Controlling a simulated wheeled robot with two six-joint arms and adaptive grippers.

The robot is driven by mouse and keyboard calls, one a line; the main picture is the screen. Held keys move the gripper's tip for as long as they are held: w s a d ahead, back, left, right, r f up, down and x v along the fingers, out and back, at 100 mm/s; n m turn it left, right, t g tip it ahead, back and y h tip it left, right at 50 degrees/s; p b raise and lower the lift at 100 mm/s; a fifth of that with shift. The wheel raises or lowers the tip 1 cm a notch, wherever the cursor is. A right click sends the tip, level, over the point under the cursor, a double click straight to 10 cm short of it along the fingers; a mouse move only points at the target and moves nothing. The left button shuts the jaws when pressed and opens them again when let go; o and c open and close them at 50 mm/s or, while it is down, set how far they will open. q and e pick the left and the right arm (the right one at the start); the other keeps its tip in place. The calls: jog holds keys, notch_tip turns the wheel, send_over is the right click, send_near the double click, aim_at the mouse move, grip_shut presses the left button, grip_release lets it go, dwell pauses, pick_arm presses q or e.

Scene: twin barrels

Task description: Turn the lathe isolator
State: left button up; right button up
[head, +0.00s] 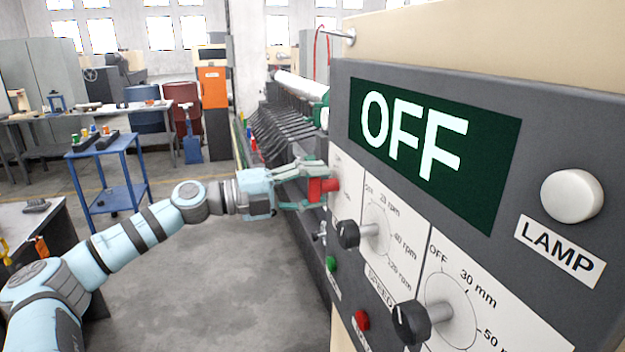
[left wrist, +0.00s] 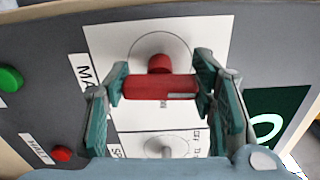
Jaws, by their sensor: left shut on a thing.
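The lathe isolator is a red handle (head: 321,188) on a short red stem, standing out from the left part of the control panel (head: 440,78). In the left wrist view the red handle (left wrist: 150,89) lies nearly level across a white plate with a circular dial (left wrist: 137,45), and its label is partly hidden. My left gripper (head: 318,186) is shut on the handle, with one finger at each end of the bar in the left wrist view (left wrist: 162,86). The display (head: 432,145) reads OFF. My right gripper is not in view.
Below the handle are a black speed knob (head: 348,234), another black knob (head: 410,322), a green button (head: 331,263) and a red button (head: 362,320). A white lamp (head: 571,195) is at the right. A blue trolley (head: 122,195) stands at the left, with open floor between.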

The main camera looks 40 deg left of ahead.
pick_arm(q)
jog(key=shift+n, duration=0.4)
jog(key=o, duration=1.2)
jog(key=shift+c, duration=0.2)
jog(key=shift+r, duration=0.1)
